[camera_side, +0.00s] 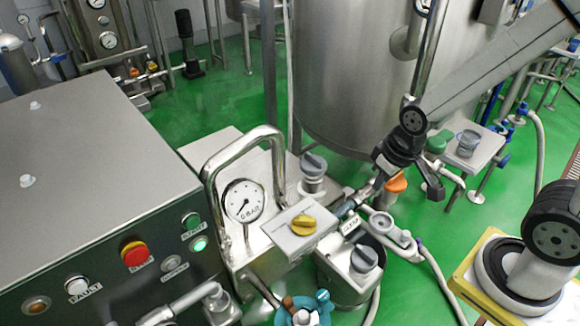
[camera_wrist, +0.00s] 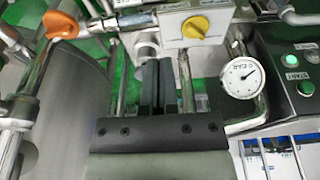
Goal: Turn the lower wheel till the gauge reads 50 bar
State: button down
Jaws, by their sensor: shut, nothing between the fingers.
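The round white gauge (camera_side: 244,201) stands in front of a bent steel pipe; its needle points to the lower left, and its figures are too small to read. It also shows in the wrist view (camera_wrist: 242,76), turned about. A blue-teal wheel (camera_side: 302,312) is cut off by the bottom edge of the side view. An orange handle (camera_side: 396,183) also shows in the wrist view (camera_wrist: 61,25). I cannot tell which one the task calls the lower wheel. My gripper (camera_wrist: 156,88) is shut and empty, its dark fingers together, pointing toward the pipework below the yellow knob.
The yellow knob (camera_side: 303,225) sits on a steel box beside the gauge. Grey knobs (camera_side: 365,259) stand close by. A steel cabinet with a red button (camera_side: 134,254) fills the left. A large tank (camera_side: 350,75) stands behind. Green floor is open at the back left.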

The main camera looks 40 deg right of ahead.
jog(key=c, duration=1.3)
grip_release()
jog(key=o, duration=0.7)
jog(key=g, duration=0.3)
send_over(366, 252)
notch_tip(366, 252, down, 21)
jog(key=shift+w+a+r, duration=0.1)
jog(key=shift+w, duration=0.05)
jog(key=shift+f, duration=0.6)
jog(key=shift+f, duration=0.2)
jog(key=shift+f, duration=3.65)
